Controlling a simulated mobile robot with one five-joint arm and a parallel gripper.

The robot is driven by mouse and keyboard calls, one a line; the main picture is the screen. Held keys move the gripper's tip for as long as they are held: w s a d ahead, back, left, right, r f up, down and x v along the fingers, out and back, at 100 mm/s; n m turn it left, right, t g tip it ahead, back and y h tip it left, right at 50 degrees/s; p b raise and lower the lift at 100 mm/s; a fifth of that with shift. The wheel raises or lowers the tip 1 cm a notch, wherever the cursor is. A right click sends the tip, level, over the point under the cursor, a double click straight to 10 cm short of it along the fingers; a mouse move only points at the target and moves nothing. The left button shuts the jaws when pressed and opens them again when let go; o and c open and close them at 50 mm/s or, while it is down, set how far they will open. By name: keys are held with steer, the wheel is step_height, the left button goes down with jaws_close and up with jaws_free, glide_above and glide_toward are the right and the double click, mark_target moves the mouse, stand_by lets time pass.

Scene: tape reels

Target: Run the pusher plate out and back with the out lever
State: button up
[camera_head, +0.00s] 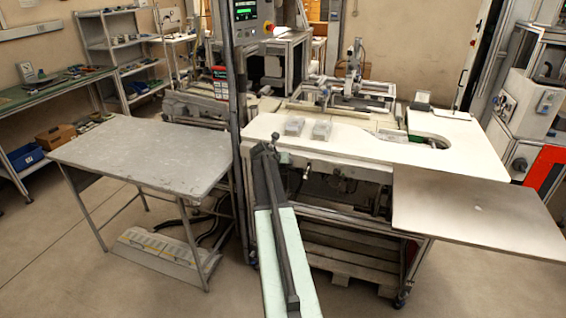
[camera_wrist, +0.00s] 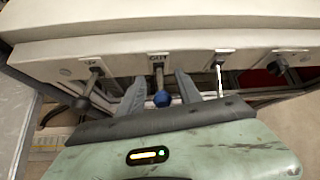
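In the wrist view the out lever (camera_wrist: 161,80) hangs from the machine's front edge under a plate marked OUT. It ends in a round blue knob (camera_wrist: 162,99). My gripper (camera_wrist: 159,76) has its two grey fingers apart, one on each side of this lever, with a visible gap on both sides. The knob sits between the fingers, nearer the palm than the tips. In the head view my arm (camera_head: 277,225) reaches up to the front edge of the white machine top (camera_head: 370,149); the fingers are not clear there. I cannot make out the pusher plate in either view.
Other levers hang beside it: a dark-knobbed one (camera_wrist: 92,82) to the left, a thin metal one (camera_wrist: 219,78) and another (camera_wrist: 283,68) to the right. A grey table (camera_head: 145,155) stands left.

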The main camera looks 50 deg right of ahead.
steer(key=p+v, duration=0.5)
steer(key=v, duration=0.3)
stand_by(0.4)
